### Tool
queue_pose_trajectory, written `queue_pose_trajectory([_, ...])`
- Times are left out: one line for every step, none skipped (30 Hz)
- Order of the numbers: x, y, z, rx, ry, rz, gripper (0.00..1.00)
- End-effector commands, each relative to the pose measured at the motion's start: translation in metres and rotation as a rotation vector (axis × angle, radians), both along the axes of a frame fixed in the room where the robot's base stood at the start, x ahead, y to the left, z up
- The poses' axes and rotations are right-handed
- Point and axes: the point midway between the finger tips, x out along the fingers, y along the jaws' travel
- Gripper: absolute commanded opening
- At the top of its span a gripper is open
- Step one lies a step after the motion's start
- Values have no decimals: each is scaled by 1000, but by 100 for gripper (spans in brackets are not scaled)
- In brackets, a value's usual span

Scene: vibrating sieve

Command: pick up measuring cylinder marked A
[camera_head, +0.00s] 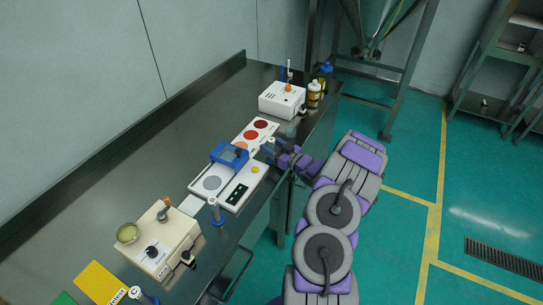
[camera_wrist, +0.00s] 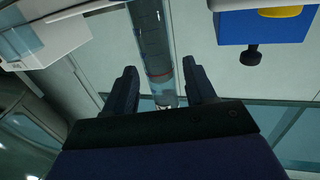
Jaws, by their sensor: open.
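A clear measuring cylinder (camera_wrist: 152,45) with graduation lines and a red ring shows in the wrist view. It runs from the top edge down between the two fingers of my gripper (camera_wrist: 160,68). The fingers are open on either side of it, with a visible gap at least on the right. I cannot read a letter A on it. In the head view my gripper (camera_head: 273,149) is at the right edge of the bench, beside the blue device, and hides most of what is between its fingers. Another cylinder with a blue part (camera_head: 215,211) stands at the bench's front edge.
A white balance (camera_head: 236,193) and a blue device (camera_head: 229,154) are close to my gripper. A beige machine (camera_head: 158,246) is nearer.

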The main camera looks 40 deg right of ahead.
Motion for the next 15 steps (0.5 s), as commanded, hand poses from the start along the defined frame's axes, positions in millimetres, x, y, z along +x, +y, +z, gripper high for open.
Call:
queue_pose_trajectory([1, 0, 0, 0, 0, 0, 55])
queue_pose_trajectory([1, 1, 0, 0, 0, 0, 55])
queue_pose_trajectory([1, 1, 0, 0, 0, 0, 55])
queue_pose_trajectory([1, 1, 0, 0, 1, 0, 55])
queue_pose_trajectory([1, 1, 1, 0, 1, 0, 55])
queue_pose_trajectory([1, 1, 1, 0, 1, 0, 55])
queue_pose_trajectory([1, 2, 1, 0, 1, 0, 55])
queue_pose_trajectory([1, 2, 1, -1, 1, 0, 52])
queue_pose_trajectory([1, 2, 1, -1, 1, 1, 49])
queue_pose_trajectory([1, 2, 1, -1, 1, 1, 46])
queue_pose_trajectory([1, 2, 1, -1, 1, 1, 43])
queue_pose_trajectory([1, 2, 1, -1, 1, 1, 39])
queue_pose_trajectory([1, 2, 1, -1, 1, 1, 36])
queue_pose_trajectory([1, 2, 1, -1, 1, 1, 33])
queue_pose_trajectory([1, 2, 1, -1, 1, 1, 29])
